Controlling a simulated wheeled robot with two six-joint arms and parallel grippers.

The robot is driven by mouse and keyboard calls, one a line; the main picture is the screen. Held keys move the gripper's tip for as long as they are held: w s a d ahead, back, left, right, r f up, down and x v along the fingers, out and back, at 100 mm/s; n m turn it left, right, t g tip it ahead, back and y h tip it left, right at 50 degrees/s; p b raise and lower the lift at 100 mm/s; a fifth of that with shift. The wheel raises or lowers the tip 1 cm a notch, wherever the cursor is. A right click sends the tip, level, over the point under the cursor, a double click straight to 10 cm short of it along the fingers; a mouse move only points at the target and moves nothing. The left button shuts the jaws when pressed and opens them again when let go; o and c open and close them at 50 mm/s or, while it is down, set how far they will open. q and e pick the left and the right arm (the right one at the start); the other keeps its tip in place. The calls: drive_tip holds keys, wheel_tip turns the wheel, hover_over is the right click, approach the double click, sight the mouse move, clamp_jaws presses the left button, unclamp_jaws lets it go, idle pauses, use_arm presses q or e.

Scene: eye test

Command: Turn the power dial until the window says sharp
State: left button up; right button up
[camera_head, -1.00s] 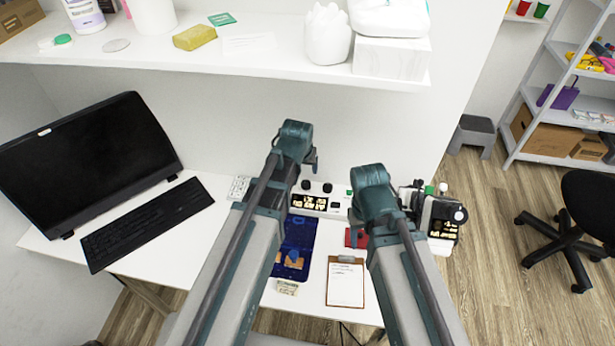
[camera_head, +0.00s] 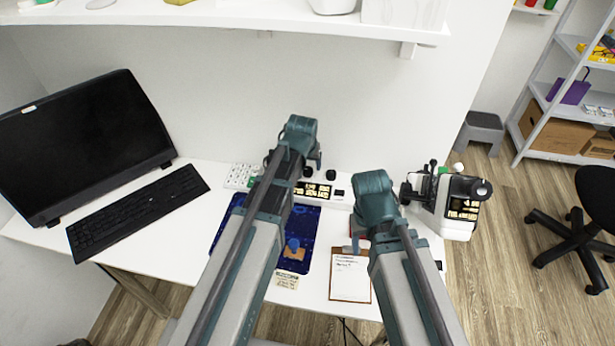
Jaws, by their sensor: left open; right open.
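A white console (camera_head: 341,190) at the back has black knobs (camera_head: 331,175) and lit panels (camera_head: 318,190). The writing is too small to read, and I cannot tell which knob is the power dial. My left gripper (camera_head: 316,158) is mostly hidden by its arm, open, near the console's left part. Neither visibly touches a knob.
A monitor (camera_head: 80,145) and keyboard (camera_head: 135,212) fill the table's left. A dark blue mat (camera_head: 308,225) and a clipboard (camera_head: 349,279) lie in front. A white shelf (camera_head: 220,35) overhangs the back. A stool (camera_head: 482,130) and chair (camera_head: 570,240) stand right.

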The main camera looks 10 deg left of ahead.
sight(308, 170)
use_arm(q)
drive_tip(key=b+x, duration=0.2)
drive_tip(key=x, duration=0.1)
drive_tip(key=shift+w+f, duration=0.1)
drive_tip(key=shift+f, duration=0.2)
use_arm(e)
wheel_tip(308, 170, down, 4)
drive_tip(key=shift+r, duration=0.25)
drive_tip(key=shift+r, duration=0.1)
use_arm(q)
clamp_jaws()
